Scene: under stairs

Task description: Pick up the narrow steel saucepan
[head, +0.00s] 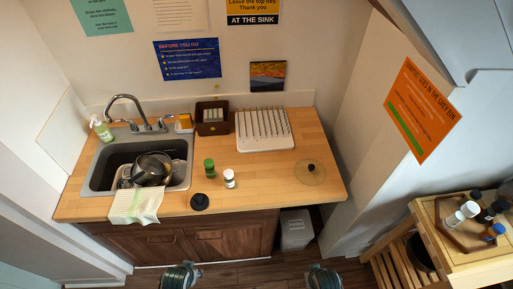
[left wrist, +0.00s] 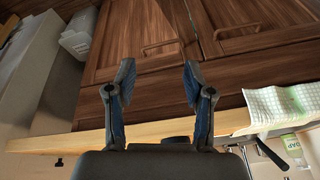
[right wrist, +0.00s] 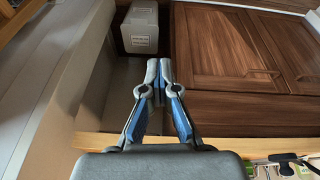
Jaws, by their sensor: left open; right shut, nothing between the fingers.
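A round steel pan (head: 147,170) sits in the grey sink (head: 101,181) at the left of the counter, among other dishes that partly hide one another. I cannot tell for sure which piece there is the narrow saucepan. My left gripper (left wrist: 158,75) is open and empty, facing the wooden cabinet doors in the left wrist view. My right gripper (right wrist: 159,70) is shut with nothing in it, near the cabinet and the open bay beside it. In the head view both arms show only at the bottom edge, short of the counter and well away from the sink.
A checked cloth (head: 136,204) hangs over the sink's front edge, and the faucet (head: 124,103) rises behind. A green jar (head: 209,168), a white jar (head: 229,178), a black stopper (head: 200,201), a white drainer (head: 264,144) and a glass lid (head: 310,172) stand on the counter. A wooden shelf unit (head: 437,229) stands right.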

